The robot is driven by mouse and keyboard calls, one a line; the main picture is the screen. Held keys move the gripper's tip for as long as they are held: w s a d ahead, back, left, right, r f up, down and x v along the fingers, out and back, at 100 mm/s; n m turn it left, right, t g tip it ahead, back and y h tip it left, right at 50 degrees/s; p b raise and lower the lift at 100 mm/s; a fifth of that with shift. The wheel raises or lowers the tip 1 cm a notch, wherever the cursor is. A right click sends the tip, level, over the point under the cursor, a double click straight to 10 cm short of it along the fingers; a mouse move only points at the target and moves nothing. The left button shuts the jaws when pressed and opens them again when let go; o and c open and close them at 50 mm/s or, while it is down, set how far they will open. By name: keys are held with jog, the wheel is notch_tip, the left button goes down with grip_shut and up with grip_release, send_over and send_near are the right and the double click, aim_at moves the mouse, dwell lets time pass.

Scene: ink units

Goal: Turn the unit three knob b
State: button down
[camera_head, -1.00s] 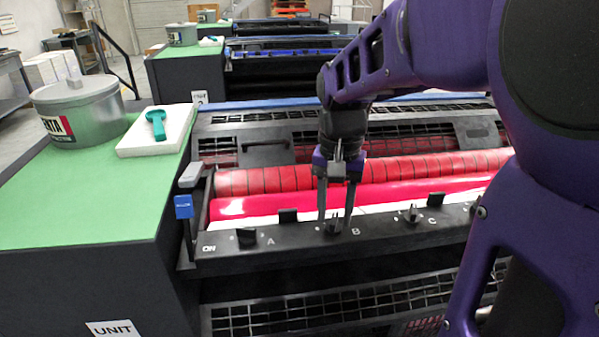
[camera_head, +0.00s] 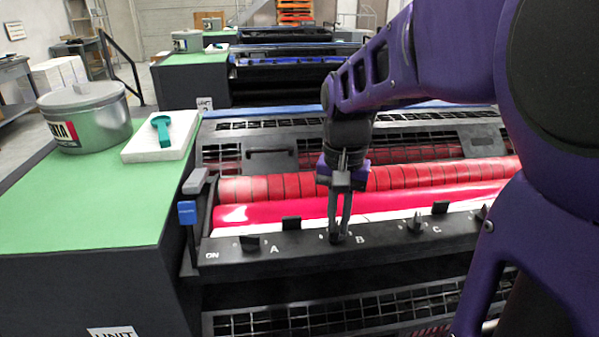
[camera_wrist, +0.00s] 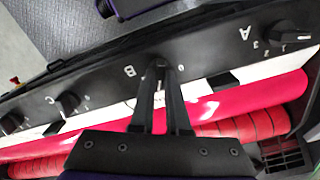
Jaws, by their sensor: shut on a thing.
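The dark control bar (camera_head: 300,257) of the near ink unit carries a row of black knobs marked with letters. Knob B (camera_wrist: 160,63) sits between the fingertips of my gripper (camera_wrist: 160,72) in the wrist view and is mostly hidden by them. In the head view my gripper (camera_head: 339,232) points down at the bar just left of the letter B, its fingers shut on the knob. Knob A (camera_head: 250,243) is to the left and knob C (camera_head: 415,223) to the right; both are free. The unit's number is cut off at the frame's lower edge.
A pink ink roller (camera_head: 285,212) and a red roller (camera_head: 275,187) lie just behind the bar. Small black tabs (camera_head: 291,223) stand along its back edge. A green-topped cabinet (camera_head: 95,205) with a can (camera_head: 88,120) and a teal tool (camera_head: 161,128) is at left.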

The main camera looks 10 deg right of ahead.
jog(key=shift+n, duration=0.3)
jog(key=n+p, duration=0.2)
jog(key=n, duration=0.1)
jog(key=shift+r+n, duration=0.1)
jog(key=shift+n, duration=0.2)
jog(key=n+p, duration=0.2)
jog(key=n, duration=0.3)
jog(key=shift+n, duration=0.4)
jog(key=c, duration=0.9)
grip_release()
